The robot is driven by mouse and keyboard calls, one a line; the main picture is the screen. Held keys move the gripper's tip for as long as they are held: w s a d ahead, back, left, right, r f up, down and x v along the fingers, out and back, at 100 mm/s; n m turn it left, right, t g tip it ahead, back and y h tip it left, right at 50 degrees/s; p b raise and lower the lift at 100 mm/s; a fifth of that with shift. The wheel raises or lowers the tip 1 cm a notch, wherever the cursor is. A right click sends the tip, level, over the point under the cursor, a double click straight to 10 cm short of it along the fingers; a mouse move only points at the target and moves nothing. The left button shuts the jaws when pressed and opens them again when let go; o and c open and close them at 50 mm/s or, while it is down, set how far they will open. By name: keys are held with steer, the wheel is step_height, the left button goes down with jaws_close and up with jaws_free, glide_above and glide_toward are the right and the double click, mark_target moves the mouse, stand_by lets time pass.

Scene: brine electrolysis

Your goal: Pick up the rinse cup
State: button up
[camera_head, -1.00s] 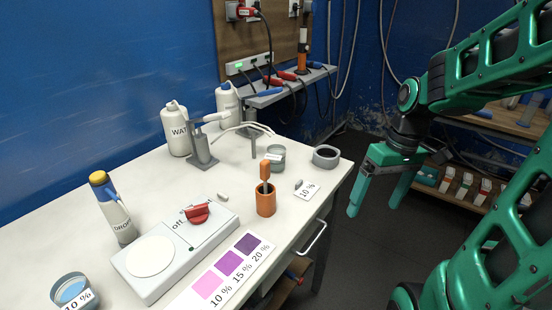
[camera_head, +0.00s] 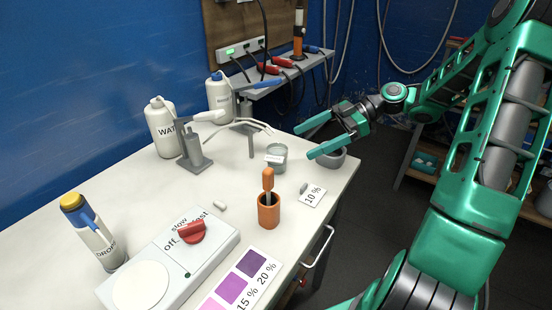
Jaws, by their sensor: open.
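A small clear glass cup (camera_head: 277,162) with a white label stands upright near the table's back right, close to the spout ends. Its label is too small to read, but it looks like the rinse cup. My gripper (camera_head: 304,143) is open and empty. Its two fingers point left towards the glass cup, with the tips just right of it in the picture; I see no contact. How high the fingers are above the table is hard to tell. A grey round holder (camera_head: 332,161) behind the lower finger is partly hidden by it.
An orange pot (camera_head: 269,212) with an orange-handled tool stands in front of the glass cup. A 10 % card (camera_head: 313,195) lies to its right. A grey pump stand (camera_head: 194,150) and white bottles (camera_head: 163,128) stand at left. The white table's (camera_head: 120,190) right edge is near.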

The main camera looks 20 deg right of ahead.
mark_target(271, 156)
steer(key=shift+w+x, duration=0.2)
steer(key=shift+x, duration=4.95)
steer(key=shift+r, duration=0.15)
steer(key=c, duration=1.4)
steer(key=shift+o, duration=0.2)
steer(key=shift+r, duration=0.1)
